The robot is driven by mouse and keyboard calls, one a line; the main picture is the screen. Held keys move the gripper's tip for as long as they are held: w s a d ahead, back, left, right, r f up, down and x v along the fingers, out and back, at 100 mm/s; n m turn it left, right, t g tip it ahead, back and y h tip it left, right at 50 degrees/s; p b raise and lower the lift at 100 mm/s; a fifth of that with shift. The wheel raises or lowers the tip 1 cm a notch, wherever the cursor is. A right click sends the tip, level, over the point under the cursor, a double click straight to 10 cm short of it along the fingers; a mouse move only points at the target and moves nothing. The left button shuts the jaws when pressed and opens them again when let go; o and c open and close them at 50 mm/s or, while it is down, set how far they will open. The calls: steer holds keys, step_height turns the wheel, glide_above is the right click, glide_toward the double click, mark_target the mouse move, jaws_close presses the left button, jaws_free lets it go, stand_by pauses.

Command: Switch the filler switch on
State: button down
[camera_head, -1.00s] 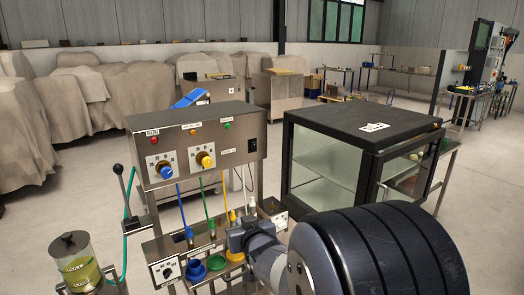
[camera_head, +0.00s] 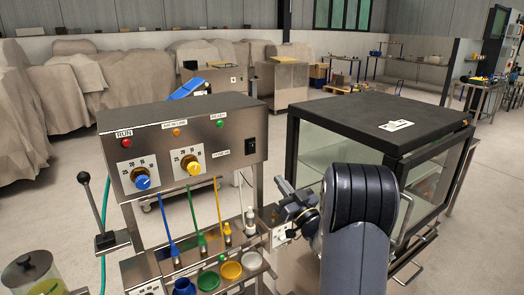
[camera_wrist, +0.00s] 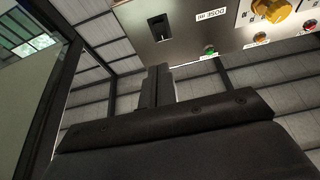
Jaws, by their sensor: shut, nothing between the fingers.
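A steel control box (camera_head: 180,140) with a black rocker switch (camera_head: 250,146) at its right end stands left of centre in the head view. The rocker also shows in the wrist view (camera_wrist: 159,27), near the top, beside a small label. I cannot tell its on or off position. My gripper (camera_head: 281,186) is to the right of and below the rocker, apart from it. In the wrist view its dark fingers (camera_wrist: 158,70) are together, with nothing between them, and point up toward the box. A green lamp (camera_wrist: 210,50) shows right of the rocker there.
A black-framed glass cabinet (camera_head: 380,130) stands close on the right of my arm. Blue and yellow knobs (camera_head: 194,168) are on the box front. Below are coloured cups (camera_head: 230,270) and upright coloured sticks (camera_head: 219,210). A black-knobbed lever (camera_head: 90,200) stands at left.

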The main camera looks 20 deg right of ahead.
steer(key=p, duration=0.6)
glide_toward(253, 144)
steer(key=x, duration=0.5)
steer(key=shift+w, duration=0.15)
steer(key=shift+x, duration=0.75)
steer(key=shift+w+f, duration=0.1)
steer(key=shift+w+r+g+p, duration=0.15)
steer(key=shift+r+g+p, duration=0.2)
steer(key=shift+r+g, duration=0.4)
steer(key=shift+f, duration=0.25)
steer(key=shift+a+b, duration=0.1)
steer(key=shift+b, duration=0.2)
